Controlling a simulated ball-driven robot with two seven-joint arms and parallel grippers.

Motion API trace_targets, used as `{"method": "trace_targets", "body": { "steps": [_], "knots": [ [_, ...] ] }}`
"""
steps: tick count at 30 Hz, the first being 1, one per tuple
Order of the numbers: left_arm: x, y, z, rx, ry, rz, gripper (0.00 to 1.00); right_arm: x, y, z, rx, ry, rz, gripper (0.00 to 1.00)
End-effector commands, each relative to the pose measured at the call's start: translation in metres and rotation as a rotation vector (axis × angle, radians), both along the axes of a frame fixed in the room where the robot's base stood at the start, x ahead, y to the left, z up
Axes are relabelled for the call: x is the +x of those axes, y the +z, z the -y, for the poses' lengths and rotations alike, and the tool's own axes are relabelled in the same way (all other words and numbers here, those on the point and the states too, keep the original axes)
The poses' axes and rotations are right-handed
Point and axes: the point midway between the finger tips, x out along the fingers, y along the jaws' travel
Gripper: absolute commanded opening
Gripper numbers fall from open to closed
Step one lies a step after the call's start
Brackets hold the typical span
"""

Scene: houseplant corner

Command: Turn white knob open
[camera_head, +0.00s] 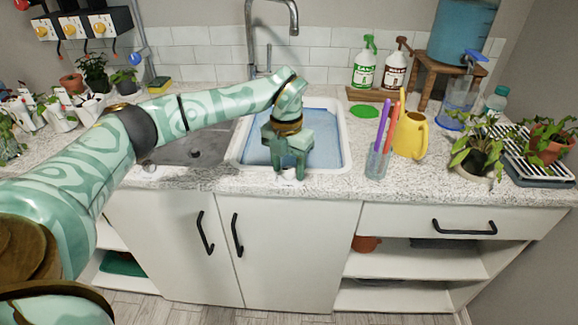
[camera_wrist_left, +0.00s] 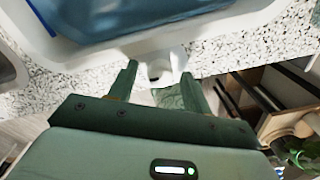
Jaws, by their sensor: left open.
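A small white knob (camera_head: 289,175) sits at the front edge of the counter, just in front of the blue-lined sink basin (camera_head: 346,150). My left gripper (camera_head: 289,170) points down over it, with one finger on each side. In the left wrist view, the white knob (camera_wrist_left: 160,68) shows between the tips of my left gripper (camera_wrist_left: 159,73), which is open. I cannot tell whether a finger touches the knob. My right gripper is not in view.
A glass with pens (camera_head: 378,163) and a yellow watering can (camera_head: 410,135) stand right of the sink. The tap (camera_head: 251,40) rises behind it. Potted plants (camera_head: 480,150) crowd the right counter. Another small white piece (camera_head: 150,168) sits at the left front edge.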

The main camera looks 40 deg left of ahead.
Motion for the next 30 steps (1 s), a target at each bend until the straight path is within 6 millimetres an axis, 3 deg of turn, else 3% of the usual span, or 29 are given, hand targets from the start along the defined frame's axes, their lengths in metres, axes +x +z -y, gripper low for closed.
{"method": "trace_targets", "body": {
  "steps": [4,5,9,20,30],
  "knots": [
    [0.0,0.001,0.0,0.0,0.0,0.0,0.49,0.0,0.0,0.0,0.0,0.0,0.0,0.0],
    [0.0,0.001,0.0,0.0,0.0,0.0,0.44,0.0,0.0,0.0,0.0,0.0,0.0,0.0],
    [0.0,0.001,0.0,0.0,0.0,0.0,0.05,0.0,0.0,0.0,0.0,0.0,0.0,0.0],
    [0.0,0.003,0.0,0.0,0.035,0.001,0.05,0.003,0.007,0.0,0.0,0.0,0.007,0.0],
    [-0.001,0.008,0.0,-0.001,0.251,0.003,0.05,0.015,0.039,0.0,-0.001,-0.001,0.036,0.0]
  ]
}}
